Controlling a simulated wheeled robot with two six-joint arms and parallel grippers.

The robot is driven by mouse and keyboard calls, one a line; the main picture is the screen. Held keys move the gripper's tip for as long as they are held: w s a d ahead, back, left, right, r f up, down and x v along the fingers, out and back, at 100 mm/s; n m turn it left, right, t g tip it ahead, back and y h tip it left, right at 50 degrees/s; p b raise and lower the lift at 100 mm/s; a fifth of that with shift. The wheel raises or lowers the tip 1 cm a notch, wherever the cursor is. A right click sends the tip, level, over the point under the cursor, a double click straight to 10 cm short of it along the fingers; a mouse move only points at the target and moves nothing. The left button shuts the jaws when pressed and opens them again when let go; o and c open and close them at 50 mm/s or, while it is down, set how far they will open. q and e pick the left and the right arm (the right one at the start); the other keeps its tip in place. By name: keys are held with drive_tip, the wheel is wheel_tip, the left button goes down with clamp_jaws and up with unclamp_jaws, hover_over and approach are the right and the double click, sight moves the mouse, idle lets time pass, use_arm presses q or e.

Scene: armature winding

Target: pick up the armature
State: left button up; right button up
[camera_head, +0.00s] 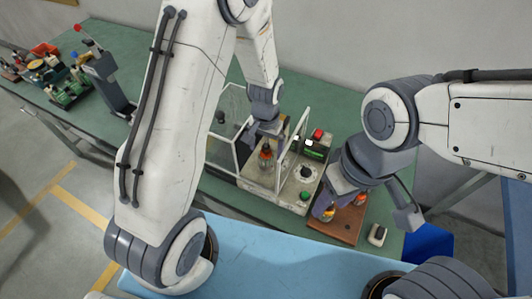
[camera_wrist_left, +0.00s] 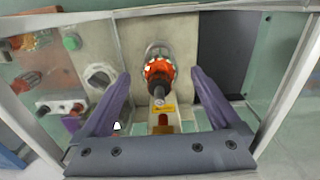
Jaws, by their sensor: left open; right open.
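An armature (camera_head: 266,158) with orange-red windings stands in the winding machine (camera_head: 256,180), inside its clear guard. In the left wrist view the armature (camera_wrist_left: 160,70) shows its dark shaft, between and beyond the finger tips. My left gripper (camera_head: 268,130) is just above it in the head view; in the left wrist view my left gripper (camera_wrist_left: 160,98) is open, with one purple finger on each side. Contact cannot be made out. My right gripper (camera_head: 338,203) is over a brown board (camera_head: 345,236) at the right, partly hiding the small orange-and-dark parts there.
Clear guard panels (camera_head: 222,128) with pale frames stand close around my left gripper. A control box (camera_head: 313,146) with a red button stands behind the machine. A small pale device (camera_head: 377,234) and a blue bin (camera_head: 430,241) are at the right. Clutter (camera_head: 65,80) lies far left.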

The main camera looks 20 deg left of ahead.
use_arm(q)
drive_tip(key=shift+f, duration=0.9)
clamp_jaws()
drive_tip(key=shift+r, duration=0.1)
wheel_tip(320, 180, up, 10)
drive_tip(key=shift+f+b, duration=0.1)
drive_tip(key=shift+b, duration=0.7)
